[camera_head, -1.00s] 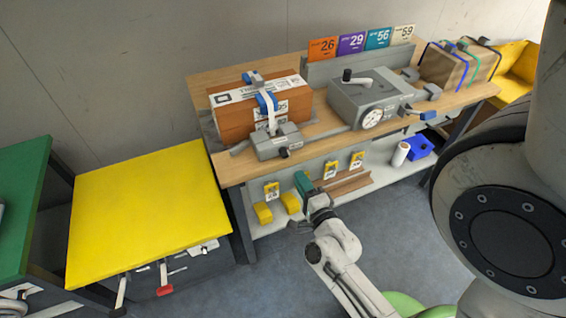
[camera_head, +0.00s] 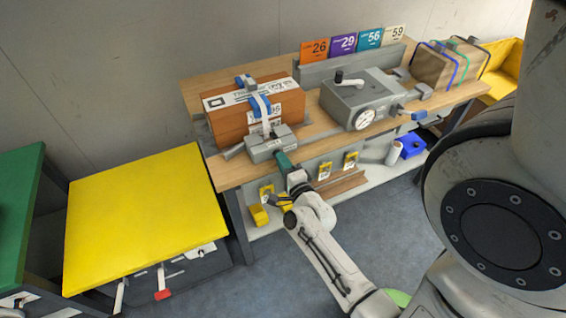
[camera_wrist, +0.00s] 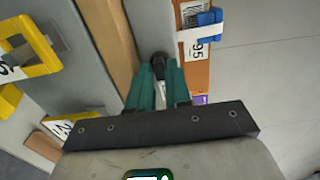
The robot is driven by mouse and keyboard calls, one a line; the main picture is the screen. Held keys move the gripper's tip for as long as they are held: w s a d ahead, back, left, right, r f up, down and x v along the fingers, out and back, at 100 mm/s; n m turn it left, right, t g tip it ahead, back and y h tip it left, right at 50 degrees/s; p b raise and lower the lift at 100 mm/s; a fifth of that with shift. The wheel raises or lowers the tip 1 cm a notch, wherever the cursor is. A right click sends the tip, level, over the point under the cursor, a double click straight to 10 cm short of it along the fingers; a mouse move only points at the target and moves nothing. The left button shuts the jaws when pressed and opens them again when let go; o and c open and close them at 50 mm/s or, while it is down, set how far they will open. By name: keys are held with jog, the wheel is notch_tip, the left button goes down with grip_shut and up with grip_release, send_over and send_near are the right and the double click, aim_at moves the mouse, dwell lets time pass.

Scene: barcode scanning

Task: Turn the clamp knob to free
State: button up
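The clamp (camera_head: 268,143) is a grey block on the wooden bench, in front of a boxed orange package (camera_head: 232,123). A white strap (camera_head: 265,110) with blue buckles runs over the package to the clamp. The clamp's dark round knob (camera_wrist: 160,60) shows in the wrist view, at the tips of my gripper's two green fingers. My gripper (camera_wrist: 160,74) has its fingers apart, with a gap between them. In the head view my gripper (camera_head: 282,157) is at the clamp's front face and hides the knob. I cannot tell whether the fingers touch it.
A grey device with a dial (camera_head: 365,98) stands right of the clamp. Numbered cards (camera_head: 343,44) stand behind it. A lower shelf (camera_head: 375,171) holds yellow items, a white roll and a blue box. A yellow table (camera_head: 140,215) is at the left.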

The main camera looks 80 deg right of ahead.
grip_shut()
jog(key=shift+n, duration=0.3)
jog(key=n+p, duration=0.4)
jog(key=n, duration=1.3)
jog(key=shift+f+p, duration=0.1)
jog(key=shift+p, duration=0.2)
jog(key=shift+n, duration=0.3)
jog(key=shift+o, duration=0.7)
grip_release()
